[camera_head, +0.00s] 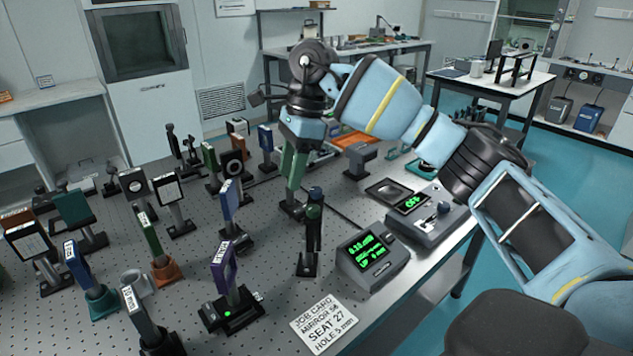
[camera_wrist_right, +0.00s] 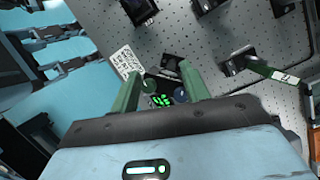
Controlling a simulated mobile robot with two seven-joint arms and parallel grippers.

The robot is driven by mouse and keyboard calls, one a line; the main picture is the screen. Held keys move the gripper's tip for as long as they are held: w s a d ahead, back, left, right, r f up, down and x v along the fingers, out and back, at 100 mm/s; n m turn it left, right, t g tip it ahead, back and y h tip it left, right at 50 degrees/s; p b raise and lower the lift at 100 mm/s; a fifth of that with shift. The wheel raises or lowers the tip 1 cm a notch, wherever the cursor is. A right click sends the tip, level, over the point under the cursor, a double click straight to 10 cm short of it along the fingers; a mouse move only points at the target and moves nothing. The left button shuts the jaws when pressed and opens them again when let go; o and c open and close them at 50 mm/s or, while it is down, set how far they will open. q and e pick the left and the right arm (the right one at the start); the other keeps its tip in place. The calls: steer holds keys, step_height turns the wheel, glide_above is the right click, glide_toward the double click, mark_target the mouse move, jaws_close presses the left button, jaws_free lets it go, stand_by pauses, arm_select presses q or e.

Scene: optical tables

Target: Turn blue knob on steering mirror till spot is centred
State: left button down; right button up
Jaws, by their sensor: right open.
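The mount that looks like the steering mirror (camera_head: 309,240) stands upright on the optical table, with a dark blue knob (camera_head: 316,192) above a green knob (camera_head: 314,211). My right gripper (camera_head: 291,182) points down with green fingers, behind and slightly left of these knobs in the head view. In the right wrist view its fingers (camera_wrist_right: 160,72) are apart, with nothing held. The blue knob (camera_wrist_right: 181,95) and green knob (camera_wrist_right: 148,86) show between the fingers, with no clear contact. The mirror face is hidden, and I cannot make out a beam spot. My left gripper is out of view.
A readout box (camera_head: 372,258) with green digits stands right of the mount, near the table edge. A second box (camera_head: 428,215) is behind it. A job card (camera_head: 324,323) lies in front. A purple mount (camera_head: 224,270) and several other posts crowd the left.

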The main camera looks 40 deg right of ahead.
mark_target(316, 189)
steer(key=d+h, duration=0.1)
steer(key=d, duration=0.1)
steer(key=d+r+h, duration=0.1)
steer(key=d, duration=0.1)
steer(key=d+r+m+h, duration=0.1)
steer(key=d, duration=0.1)
steer(key=shift+r, duration=0.1)
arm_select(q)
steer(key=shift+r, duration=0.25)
arm_select(e)
steer(key=shift+a+f, duration=0.1)
steer(key=shift+f, duration=3.85)
